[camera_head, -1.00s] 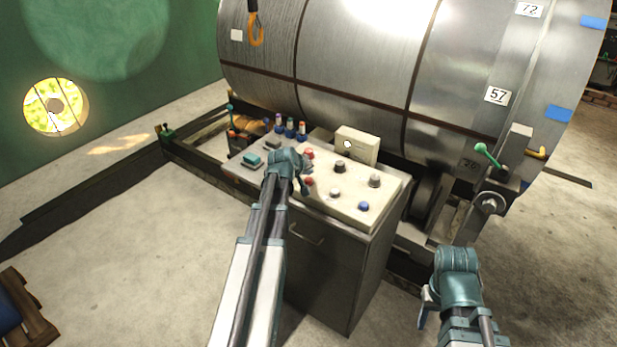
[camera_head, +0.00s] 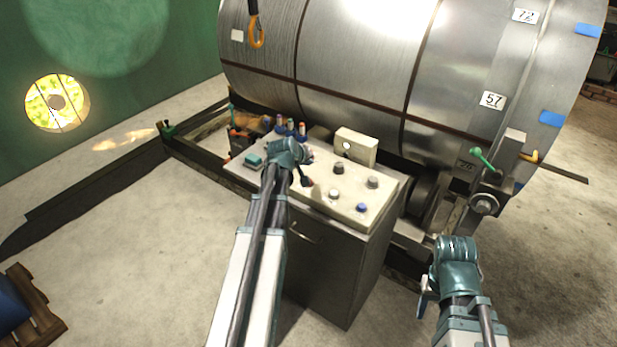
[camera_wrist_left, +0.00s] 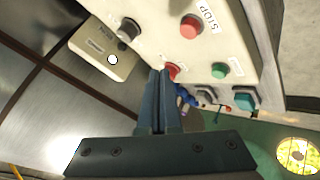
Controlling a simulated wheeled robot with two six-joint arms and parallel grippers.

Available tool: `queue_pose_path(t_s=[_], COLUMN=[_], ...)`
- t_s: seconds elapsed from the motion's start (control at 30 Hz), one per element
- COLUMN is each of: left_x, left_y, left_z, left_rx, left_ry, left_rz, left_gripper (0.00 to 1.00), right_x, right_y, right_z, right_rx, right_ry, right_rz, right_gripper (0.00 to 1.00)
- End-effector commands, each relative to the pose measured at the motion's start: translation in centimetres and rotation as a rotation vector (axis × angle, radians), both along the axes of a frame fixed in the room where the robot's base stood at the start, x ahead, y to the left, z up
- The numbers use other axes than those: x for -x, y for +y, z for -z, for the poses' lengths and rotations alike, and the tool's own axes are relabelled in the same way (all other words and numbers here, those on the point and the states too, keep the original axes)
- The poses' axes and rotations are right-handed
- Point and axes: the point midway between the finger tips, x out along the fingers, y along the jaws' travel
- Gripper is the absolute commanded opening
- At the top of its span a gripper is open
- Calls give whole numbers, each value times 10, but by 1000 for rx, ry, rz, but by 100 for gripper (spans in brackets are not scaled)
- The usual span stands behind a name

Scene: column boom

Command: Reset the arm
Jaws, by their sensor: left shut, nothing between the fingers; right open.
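My left gripper (camera_head: 305,179) is over the left part of a cream control panel (camera_head: 300,203), and its arm hides some of the controls. In the left wrist view its dark fingers (camera_wrist_left: 160,75) are together with nothing between them. Their tips overlap the edge of a red button (camera_wrist_left: 174,70); I cannot tell whether they touch it. A larger red button (camera_wrist_left: 190,25) sits beside a STOP label. My right gripper (camera_head: 424,298) is right of the panel's cabinet, low in the head view, open, its fingers only partly visible.
A large metal drum (camera_head: 350,65) stands behind the panel. A small cream box (camera_head: 356,147) rises at the panel's back edge. A green-handled lever (camera_head: 481,157) is at the right. A wooden pallet (camera_head: 40,300) lies at lower left. Floor left of the cabinet is clear.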

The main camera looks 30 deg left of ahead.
Motion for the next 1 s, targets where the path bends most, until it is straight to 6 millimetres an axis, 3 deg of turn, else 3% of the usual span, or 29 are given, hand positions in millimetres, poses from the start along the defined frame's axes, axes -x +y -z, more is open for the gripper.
queue_pose_path(t_s=[0.73,0.87,1.0], left_x=[1,7,33], left_y=[-6,-50,-141], left_z=[2,11,30], left_rx=[-2,-22,-78], left_ry=[7,68,208], left_rz=[12,104,309], left_gripper=[0,0,0], right_x=[0,0,0], right_y=[0,0,0], right_z=[1,1,1], right_rx=[0,0,0], right_ry=[0,0,0], right_rz=[0,0,0], right_gripper=[50,50,50])
